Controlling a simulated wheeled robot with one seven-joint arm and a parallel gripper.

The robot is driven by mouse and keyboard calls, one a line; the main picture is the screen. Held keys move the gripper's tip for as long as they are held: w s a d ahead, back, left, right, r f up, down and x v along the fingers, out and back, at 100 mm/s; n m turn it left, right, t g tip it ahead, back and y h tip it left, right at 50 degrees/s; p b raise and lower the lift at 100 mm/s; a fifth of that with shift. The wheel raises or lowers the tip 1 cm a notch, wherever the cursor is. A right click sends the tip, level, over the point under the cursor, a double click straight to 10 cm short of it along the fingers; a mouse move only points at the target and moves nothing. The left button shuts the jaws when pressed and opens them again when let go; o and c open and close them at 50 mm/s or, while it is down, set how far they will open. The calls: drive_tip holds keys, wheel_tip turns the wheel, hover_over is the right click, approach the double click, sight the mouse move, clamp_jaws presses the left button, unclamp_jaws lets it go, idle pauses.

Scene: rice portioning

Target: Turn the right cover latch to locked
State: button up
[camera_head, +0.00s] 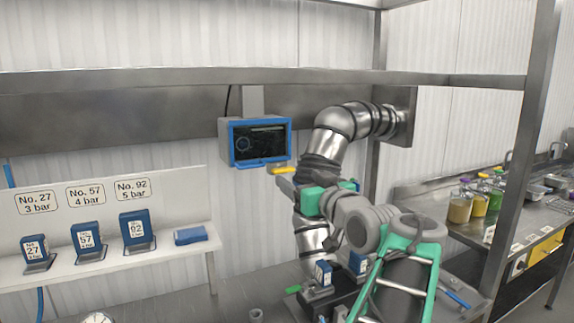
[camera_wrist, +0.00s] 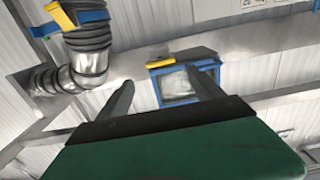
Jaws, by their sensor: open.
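A yellow handle (camera_wrist: 60,15) sits beside the blue band (camera_wrist: 95,17) around the ribbed pipe, at the top left of the wrist view. It looks like a cover latch; I cannot tell whether it is locked. Another yellow handle (camera_head: 283,170) shows left of the pipe in the head view; I cannot tell which side's latch it is. My gripper (camera_head: 287,185) is in front of the pipe, and its green body hides part of it.
A shelf (camera_head: 120,262) with numbered blue blocks stands left. A steel shelf edge (camera_head: 250,77) runs overhead. A post (camera_head: 520,150) stands right.

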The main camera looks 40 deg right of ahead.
sight(285, 170)
drive_tip(key=p+x, duration=0.2)
drive_tip(key=x, duration=0.5)
drive_tip(key=shift+p, duration=0.4)
drive_tip(key=shift+w+f, duration=0.1)
drive_tip(key=shift+w, duration=0.2)
drive_tip(key=shift+c, duration=0.4)
drive_tip(key=c, duration=1.3)
